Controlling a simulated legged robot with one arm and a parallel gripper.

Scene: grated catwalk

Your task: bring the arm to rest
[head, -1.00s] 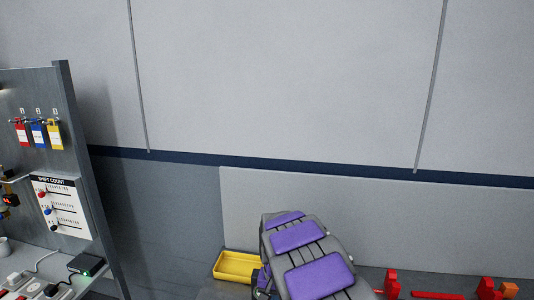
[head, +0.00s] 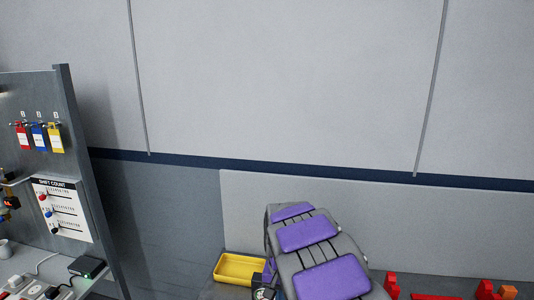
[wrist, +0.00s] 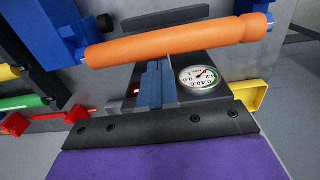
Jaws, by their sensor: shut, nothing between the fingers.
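My arm (head: 318,252), grey with purple pads, rises from the bottom of the head view and is folded, standing in front of the wall panel. My gripper (wrist: 157,82) shows in the wrist view as two narrow blue-grey fingers side by side, shut with nothing held. The head view does not show the fingers clearly. In the wrist view an orange cylindrical bar (wrist: 180,40) crosses just beyond the fingertips. I cannot tell whether they touch it.
A white dial gauge (wrist: 198,78) lies close right of the fingers. A yellow tray (head: 238,269) sits left of my arm. Red pieces (head: 485,290) lie at the right. A grey board with coloured tags (head: 38,137) stands at the left. The upper wall is clear.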

